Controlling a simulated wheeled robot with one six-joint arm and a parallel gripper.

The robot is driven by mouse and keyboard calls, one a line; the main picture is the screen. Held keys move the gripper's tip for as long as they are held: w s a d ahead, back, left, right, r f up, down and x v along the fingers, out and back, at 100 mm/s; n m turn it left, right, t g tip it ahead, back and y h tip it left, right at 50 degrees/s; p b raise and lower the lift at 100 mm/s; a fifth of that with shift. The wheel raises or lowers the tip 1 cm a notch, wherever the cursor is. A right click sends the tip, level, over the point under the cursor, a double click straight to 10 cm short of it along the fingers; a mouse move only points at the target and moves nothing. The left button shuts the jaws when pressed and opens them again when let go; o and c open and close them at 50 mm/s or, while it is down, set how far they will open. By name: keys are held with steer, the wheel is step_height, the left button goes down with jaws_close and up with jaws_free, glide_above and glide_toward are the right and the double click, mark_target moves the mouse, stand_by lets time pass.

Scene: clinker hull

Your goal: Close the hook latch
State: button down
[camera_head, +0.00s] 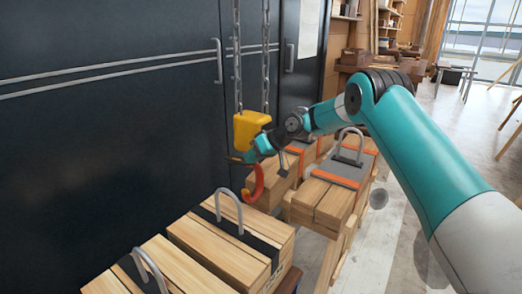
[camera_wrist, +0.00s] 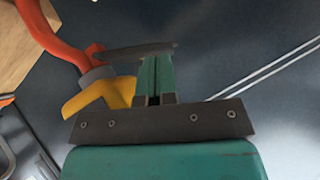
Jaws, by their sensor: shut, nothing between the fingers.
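The hook (camera_head: 257,186), orange-red, hangs under a yellow hoist block (camera_head: 250,128) in the head view. In the wrist view, the hook (camera_wrist: 62,44) curves off to the upper left and its tip is out of frame. The latch (camera_wrist: 138,50), a flat dark grey bar, sticks out sideways from the hook's neck, away from its curve. My gripper (camera_wrist: 157,60) is shut and empty. Its fingertips are right by the latch's underside in the picture; I cannot tell whether they touch. In the head view, my gripper (camera_head: 245,157) is beside the hook's neck, just below the block.
Two chains (camera_head: 237,60) hold the block in front of a dark cabinet wall (camera_head: 110,120). Strapped timber bundles with metal loops stand below: a near one (camera_head: 190,247) and one at the right (camera_head: 325,202).

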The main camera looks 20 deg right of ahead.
steer(key=shift+w+a+f, duration=0.1)
steer(key=shift+a+f, duration=0.1)
steer(key=shift+f, duration=0.05)
stand_by(0.3)
steer(key=shift+a+f+b, duration=0.2)
steer(key=shift+b, duration=0.4)
